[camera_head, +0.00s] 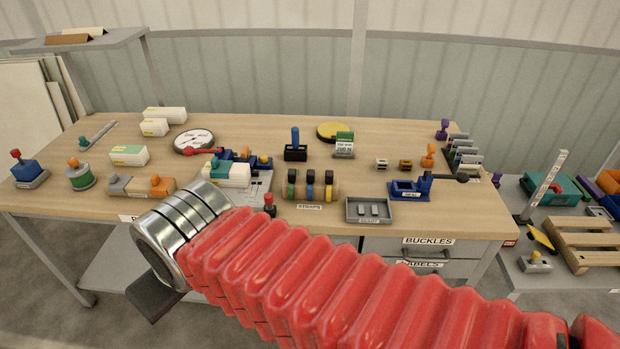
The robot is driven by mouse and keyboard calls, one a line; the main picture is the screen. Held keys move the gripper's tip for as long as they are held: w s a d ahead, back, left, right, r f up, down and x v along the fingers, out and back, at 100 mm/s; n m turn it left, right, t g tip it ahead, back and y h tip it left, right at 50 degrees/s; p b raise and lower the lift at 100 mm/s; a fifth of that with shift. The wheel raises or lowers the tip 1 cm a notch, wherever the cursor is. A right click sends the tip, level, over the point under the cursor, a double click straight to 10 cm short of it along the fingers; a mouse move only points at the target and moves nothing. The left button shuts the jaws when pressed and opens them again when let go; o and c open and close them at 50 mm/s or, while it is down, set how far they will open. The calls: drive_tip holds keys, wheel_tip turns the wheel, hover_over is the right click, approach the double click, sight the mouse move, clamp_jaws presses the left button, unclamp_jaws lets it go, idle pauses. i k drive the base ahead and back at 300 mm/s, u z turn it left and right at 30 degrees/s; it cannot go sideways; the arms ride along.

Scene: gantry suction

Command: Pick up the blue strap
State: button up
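Several strap rolls stand side by side on a wooden holder behind the label "STRAPS", near the table's front edge. The middle roll looks blue and appears to be the blue strap (310,184); its loose end cannot be made out. My red ribbed arm crosses the front of the view. It ends in a silver collar with my dark gripper (154,297) below, left of the rolls and apart from them. The fingers are too hidden to tell whether they are open.
The wooden table (372,140) carries a grey tray (369,210) right of the rolls and a blue vice-like tool (409,189) beyond. A small red-topped post (269,203) stands just left of the rolls. White boxes (129,155) stand at left.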

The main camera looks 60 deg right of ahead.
sight(310, 174)
drive_tip(key=u, duration=0.05)
drive_tip(key=i, duration=1)
drive_tip(key=z, duration=0.05)
